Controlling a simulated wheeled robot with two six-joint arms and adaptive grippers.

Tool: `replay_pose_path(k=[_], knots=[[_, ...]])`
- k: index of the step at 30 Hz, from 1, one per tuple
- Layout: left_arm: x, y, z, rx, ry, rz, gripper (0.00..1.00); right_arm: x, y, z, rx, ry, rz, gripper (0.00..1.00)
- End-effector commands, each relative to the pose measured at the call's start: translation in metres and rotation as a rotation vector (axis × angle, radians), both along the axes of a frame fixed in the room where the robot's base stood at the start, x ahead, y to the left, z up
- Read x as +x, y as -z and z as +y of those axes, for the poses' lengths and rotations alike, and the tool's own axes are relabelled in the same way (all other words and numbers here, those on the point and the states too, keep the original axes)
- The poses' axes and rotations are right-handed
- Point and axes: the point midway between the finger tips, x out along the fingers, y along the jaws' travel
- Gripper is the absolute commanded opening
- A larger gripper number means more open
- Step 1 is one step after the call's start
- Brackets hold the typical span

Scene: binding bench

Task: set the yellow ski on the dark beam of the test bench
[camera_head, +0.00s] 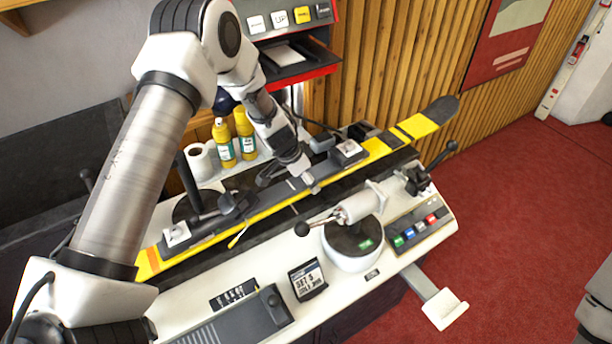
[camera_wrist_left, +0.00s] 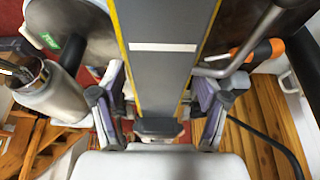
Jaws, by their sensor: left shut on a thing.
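The yellow ski (camera_head: 418,126) lies slantwise across the test bench in the head view, its dark tip at the upper right and its tail at the lower left. It carries bindings and a dark middle. My left gripper (camera_head: 303,180) is shut on the ski near its middle, from above. In the left wrist view the grey, yellow-edged ski (camera_wrist_left: 163,75) runs between the two fingers (camera_wrist_left: 160,108). The dark beam (camera_head: 268,240) shows as a black strip along the near side of the ski. I cannot tell whether ski and beam touch. My right gripper is out of view.
A white clamp device (camera_head: 360,206) with a black-knobbed lever stands close in front of the ski. Yellow bottles (camera_head: 244,134) and a paper roll (camera_head: 199,160) stand behind it.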

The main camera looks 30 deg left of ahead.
Motion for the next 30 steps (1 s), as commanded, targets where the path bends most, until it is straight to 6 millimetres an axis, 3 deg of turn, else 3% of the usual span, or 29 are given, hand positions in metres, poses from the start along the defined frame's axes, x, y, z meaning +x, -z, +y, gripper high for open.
replay_pose_path(k=[5,16,17,18,19,30], knots=[[0.000,0.030,0.000,0.000,0.000,-0.001,0.19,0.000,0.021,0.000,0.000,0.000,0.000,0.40],[0.000,0.032,0.000,0.000,0.000,-0.001,0.19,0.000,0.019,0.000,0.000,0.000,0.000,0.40],[-0.001,0.033,0.000,-0.001,-0.001,0.002,0.81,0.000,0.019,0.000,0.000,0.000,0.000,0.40],[-0.001,0.033,0.000,-0.001,-0.001,0.002,0.95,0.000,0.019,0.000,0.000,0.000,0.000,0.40],[-0.001,0.033,0.000,-0.001,-0.001,0.002,0.99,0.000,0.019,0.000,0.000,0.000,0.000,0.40],[0.000,0.030,0.000,0.000,0.001,0.000,0.99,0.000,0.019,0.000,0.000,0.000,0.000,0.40]])
